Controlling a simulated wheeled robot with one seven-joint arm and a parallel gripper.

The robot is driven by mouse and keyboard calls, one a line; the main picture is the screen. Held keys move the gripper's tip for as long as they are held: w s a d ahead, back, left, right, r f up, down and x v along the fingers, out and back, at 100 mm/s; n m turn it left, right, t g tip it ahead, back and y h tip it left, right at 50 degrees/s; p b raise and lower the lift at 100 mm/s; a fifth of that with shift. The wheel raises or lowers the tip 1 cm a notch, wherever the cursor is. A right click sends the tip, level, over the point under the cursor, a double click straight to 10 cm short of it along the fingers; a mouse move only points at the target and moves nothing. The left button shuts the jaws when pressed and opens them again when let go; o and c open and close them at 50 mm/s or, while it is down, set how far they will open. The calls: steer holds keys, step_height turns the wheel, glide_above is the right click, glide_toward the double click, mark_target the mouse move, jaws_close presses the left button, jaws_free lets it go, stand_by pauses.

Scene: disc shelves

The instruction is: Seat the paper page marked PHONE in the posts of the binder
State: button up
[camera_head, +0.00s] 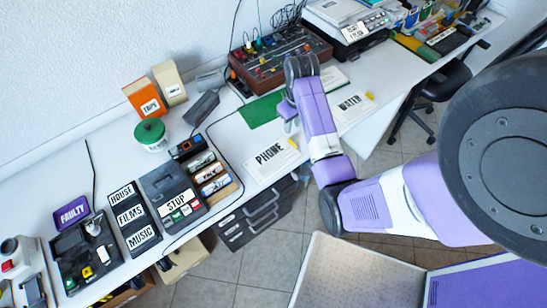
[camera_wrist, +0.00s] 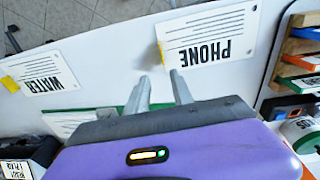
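The white page marked PHONE (camera_head: 268,157) lies flat near the table's front edge, with a yellow tab at its right end. In the wrist view, the PHONE page (camera_wrist: 225,40) lies ahead of the fingertips, its tab just beyond them. My gripper (camera_wrist: 159,78) is open, with nothing visible between its fingers. In the head view, my gripper (camera_head: 290,126) is above the table, behind the page and apart from it. A green sheet-like thing (camera_head: 258,110), perhaps the binder, lies behind it, partly covered by my arm. I cannot make out its posts.
A page marked WATER (camera_head: 352,104) lies right of my arm. A brown mixer-like box (camera_head: 270,62) stands behind. The table's front edge is close to the page.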

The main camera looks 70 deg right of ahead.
steer(key=shift+s+a+g+y, duration=0.3)
steer(key=shift+s+a+y, duration=0.2)
steer(key=shift+s, duration=0.05)
steer(key=shift+a+f, duration=0.1)
steer(key=shift+f, duration=0.25)
steer(key=shift+f+p, duration=0.5)
steer(key=shift+f, duration=3)
jaws_close()
